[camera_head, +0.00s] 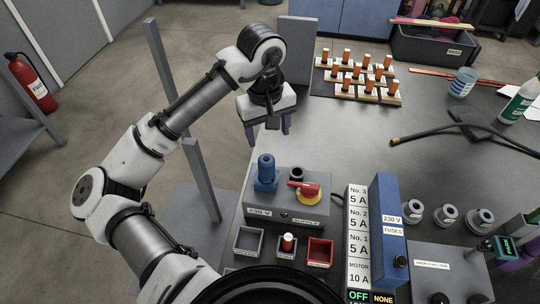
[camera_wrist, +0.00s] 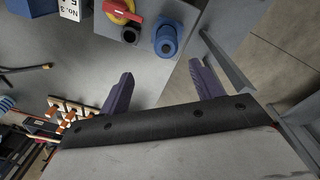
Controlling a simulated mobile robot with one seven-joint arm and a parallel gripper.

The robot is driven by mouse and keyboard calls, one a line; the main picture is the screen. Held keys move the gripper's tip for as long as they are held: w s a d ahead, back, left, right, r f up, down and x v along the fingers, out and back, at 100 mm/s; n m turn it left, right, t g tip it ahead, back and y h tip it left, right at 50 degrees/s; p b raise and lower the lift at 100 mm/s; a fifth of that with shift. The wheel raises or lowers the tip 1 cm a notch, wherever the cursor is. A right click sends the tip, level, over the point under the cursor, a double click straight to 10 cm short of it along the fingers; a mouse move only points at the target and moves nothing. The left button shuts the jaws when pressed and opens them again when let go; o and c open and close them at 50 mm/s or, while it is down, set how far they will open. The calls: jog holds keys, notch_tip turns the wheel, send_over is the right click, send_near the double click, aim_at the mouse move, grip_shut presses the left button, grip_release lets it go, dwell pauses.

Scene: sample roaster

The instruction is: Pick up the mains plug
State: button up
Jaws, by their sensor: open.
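A blue cylindrical plug (camera_head: 266,172), which looks like the mains plug, stands upright on the left of the grey box labelled 230 V (camera_head: 287,211). It also shows in the wrist view (camera_wrist: 166,40), ahead of the space between my fingers. My gripper (camera_head: 268,130) is open and empty, beyond the box in the head view and apart from the plug. Its two purple fingers show spread in the wrist view (camera_wrist: 160,75). A round black socket (camera_head: 296,173) sits right of the plug. A red rotary switch on a yellow disc (camera_head: 306,191) is on the same box.
A blue fuse unit (camera_head: 389,230) stands right of the box, beside a label board. Small trays (camera_head: 249,241) lie in front. A grey post (camera_head: 200,180) rises to the left. An upright grey panel (camera_head: 296,52) and orange-topped blocks (camera_head: 357,80) are behind. The middle tabletop is clear.

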aim_at(266, 161)
jog(key=shift+s+a+f, duration=0.25)
jog(key=shift+a+f, duration=0.05)
jog(key=shift+a, duration=0.05)
jog(key=shift+f+g+y, duration=0.3)
jog(key=shift+f, duration=0.05)
notch_tip(266, 161, down, 8)
jog(key=shift+r, duration=0.2)
jog(key=shift+w+d+f+p, duration=0.1)
jog(key=shift+f+p, duration=0.2)
jog(key=shift+f, duration=0.6)
jog(key=shift+w+a+f+p, duration=0.15)
jog(key=shift+f+p, duration=0.1)
jog(key=shift+f, duration=0.7)
jog(key=shift+w+d+f+p, duration=0.15)
jog(key=shift+f+p, duration=0.15)
jog(key=shift+f, duration=0.6)
jog(key=shift+c, duration=0.3)
jog(key=c, duration=1.1)
jog(key=shift+r, duration=0.1)
